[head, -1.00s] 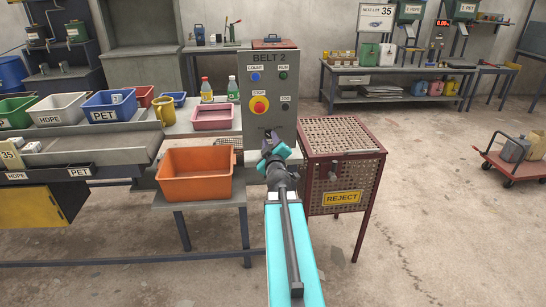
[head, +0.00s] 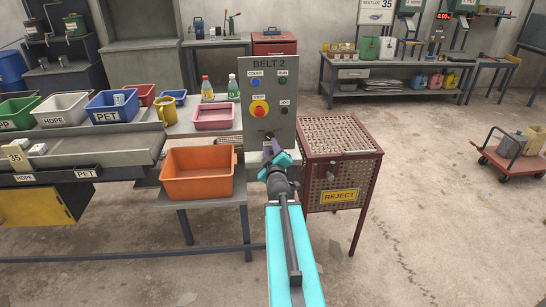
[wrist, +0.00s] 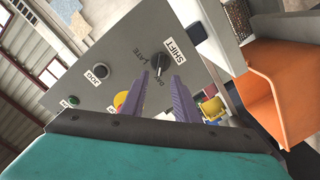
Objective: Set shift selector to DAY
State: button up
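The shift selector (wrist: 160,63) is a dark round knob on the grey BELT 2 panel (head: 288,72). In the wrist view it has a SHIFT label beside it and small DAY and LATE markings around it. I cannot tell clearly which marking its pointer faces. In the head view the selector (head: 269,134) is small, low on the panel just above my gripper (head: 271,149). In the wrist view my gripper (wrist: 160,76) is open, its two purple fingers apart and pointed at the panel. The knob shows just beyond the fingertips, between their lines, with nothing held.
The panel also carries a red stop button on yellow (head: 259,109), a blue COUNT button (head: 255,82), a green RUN button (head: 282,80) and a black JOG button (head: 283,113). An orange bin (head: 197,175) stands left of my arm, a perforated REJECT cage (head: 341,178) right.

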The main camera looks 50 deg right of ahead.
jog(key=shift+s+a+r+p, duration=0.1)
jog(key=shift+s+a+p, duration=0.35)
jog(key=shift+p, duration=2.2)
jog(key=p+v, duration=0.1)
jog(key=p, duration=0.5)
jog(key=shift+s+a, duration=0.15)
jog(key=shift+s, duration=0.15)
jog(key=p+v, duration=0.5)
jog(key=p, duration=0.2)
jog(key=shift+s+a+p, duration=0.1)
jog(key=shift+s+p, duration=0.1)
jog(key=shift+p, duration=0.2)
jog(key=shift+a, duration=0.1)
